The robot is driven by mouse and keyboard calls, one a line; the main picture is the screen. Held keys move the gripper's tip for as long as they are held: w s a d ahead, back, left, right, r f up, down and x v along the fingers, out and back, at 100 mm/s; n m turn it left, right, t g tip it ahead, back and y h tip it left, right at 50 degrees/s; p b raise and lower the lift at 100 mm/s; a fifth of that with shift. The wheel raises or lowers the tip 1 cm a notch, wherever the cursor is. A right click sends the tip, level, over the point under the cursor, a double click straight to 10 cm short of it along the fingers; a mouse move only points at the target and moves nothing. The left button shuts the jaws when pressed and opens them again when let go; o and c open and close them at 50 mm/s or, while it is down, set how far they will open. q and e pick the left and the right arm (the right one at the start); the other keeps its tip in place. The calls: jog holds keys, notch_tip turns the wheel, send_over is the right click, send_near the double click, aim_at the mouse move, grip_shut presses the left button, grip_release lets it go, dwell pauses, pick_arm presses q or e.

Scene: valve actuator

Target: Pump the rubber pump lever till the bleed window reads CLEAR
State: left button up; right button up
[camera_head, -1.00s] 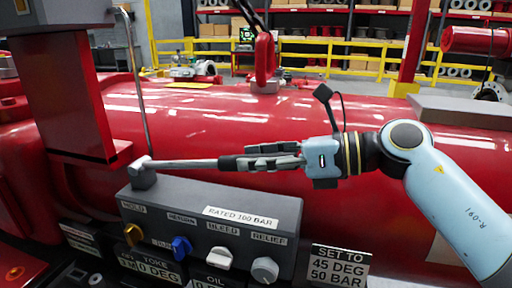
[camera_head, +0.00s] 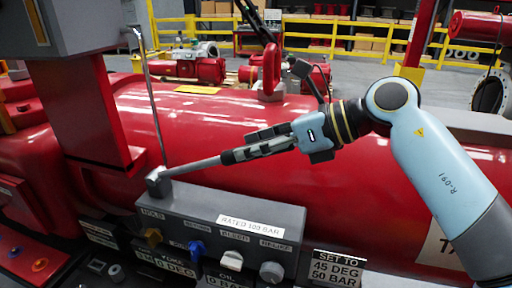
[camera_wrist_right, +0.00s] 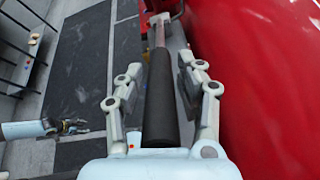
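The pump lever (camera_head: 196,165) is a grey rod with a black rubber grip. It rises to the right from a pivot block (camera_head: 158,181) on the grey valve box. My right gripper (camera_head: 245,150) has its fingers on both sides of the black grip (camera_wrist_right: 161,100), and grip and gripper line up. Small gaps show beside the grip in the wrist view, but the lever moves with the gripper. A white knob (camera_head: 232,262) sits under the BLEED label (camera_head: 234,234); I can read no CLEAR in any window. My left gripper (camera_wrist_right: 70,126) shows small in the wrist view, away from the lever.
A sign (camera_head: 336,268) reads SET TO 45 DEG 50 BAR. The large red cylinder (camera_head: 220,120) lies behind the lever. A thin upright rod (camera_head: 152,95) stands near the pivot.

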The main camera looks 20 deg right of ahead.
jog(key=shift+o, duration=0.7)
jog(key=shift+f, duration=0.1)
jog(key=shift+s+d, duration=0.15)
jog(key=shift+d, duration=0.1)
jog(key=v, duration=1.1)
jog(key=shift+d+r, duration=0.15)
jog(key=shift+r, duration=0.1)
